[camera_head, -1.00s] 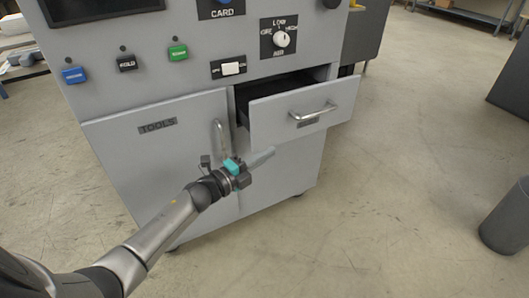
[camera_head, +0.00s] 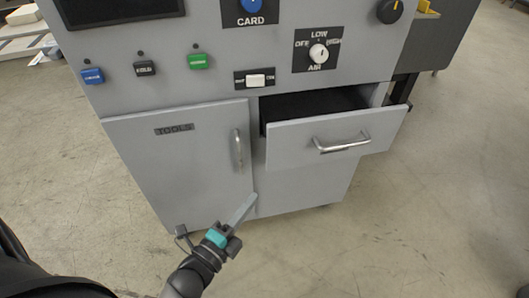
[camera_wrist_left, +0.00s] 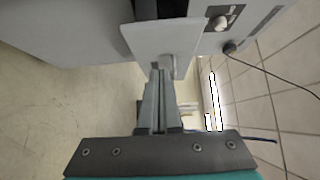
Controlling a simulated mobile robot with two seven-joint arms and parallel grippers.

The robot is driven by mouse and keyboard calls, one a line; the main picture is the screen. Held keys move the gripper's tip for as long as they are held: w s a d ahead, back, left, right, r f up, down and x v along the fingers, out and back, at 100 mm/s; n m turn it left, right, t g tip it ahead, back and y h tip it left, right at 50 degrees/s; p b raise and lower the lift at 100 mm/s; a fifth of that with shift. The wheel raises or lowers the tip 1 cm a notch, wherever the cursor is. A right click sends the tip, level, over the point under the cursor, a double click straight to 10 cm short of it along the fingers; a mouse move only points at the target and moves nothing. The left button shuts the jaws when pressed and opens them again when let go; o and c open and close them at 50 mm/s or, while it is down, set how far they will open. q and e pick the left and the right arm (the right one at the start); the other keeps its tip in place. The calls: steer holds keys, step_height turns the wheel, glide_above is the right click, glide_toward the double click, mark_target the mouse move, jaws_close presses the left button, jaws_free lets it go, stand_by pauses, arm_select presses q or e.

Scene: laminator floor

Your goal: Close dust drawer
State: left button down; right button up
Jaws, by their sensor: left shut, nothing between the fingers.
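The dust drawer (camera_head: 290,146) is pulled out of the grey cabinet, with its dark inside showing behind the front panel. A metal bar handle (camera_head: 341,143) is on its front. The drawer front also shows in the left wrist view (camera_wrist_left: 150,40), just beyond the fingers. My left gripper (camera_head: 251,200) is shut and empty. In the head view it is in front of the cabinet, below and left of the drawer. In the left wrist view the fingertips (camera_wrist_left: 160,70) overlap the drawer front's lower edge near the handle; I cannot tell whether they touch. My right gripper is not in view.
The TOOLS door (camera_head: 180,160) with its upright handle (camera_head: 238,150) is shut, left of the drawer. Buttons, a switch (camera_head: 256,80) and a knob (camera_head: 318,53) sit above. The floor (camera_head: 430,210) right of the cabinet is clear.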

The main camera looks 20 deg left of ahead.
arm_select(q)
steer(key=b, duration=0.2)
glide_toward(275, 154)
steer(key=w+d, duration=0.2)
steer(key=d, duration=0.1)
steer(key=w, duration=0.1)
steer(key=w+a, duration=0.1)
steer(key=w, duration=0.1)
steer(key=shift+a, duration=0.15)
steer(key=shift+w+a+b, duration=0.3)
steer(key=shift+w, duration=0.1)
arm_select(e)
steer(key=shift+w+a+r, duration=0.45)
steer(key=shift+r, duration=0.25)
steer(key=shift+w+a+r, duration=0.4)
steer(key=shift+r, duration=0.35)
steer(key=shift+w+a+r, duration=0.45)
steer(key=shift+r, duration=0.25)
arm_select(q)
steer(key=shift+r, duration=0.1)
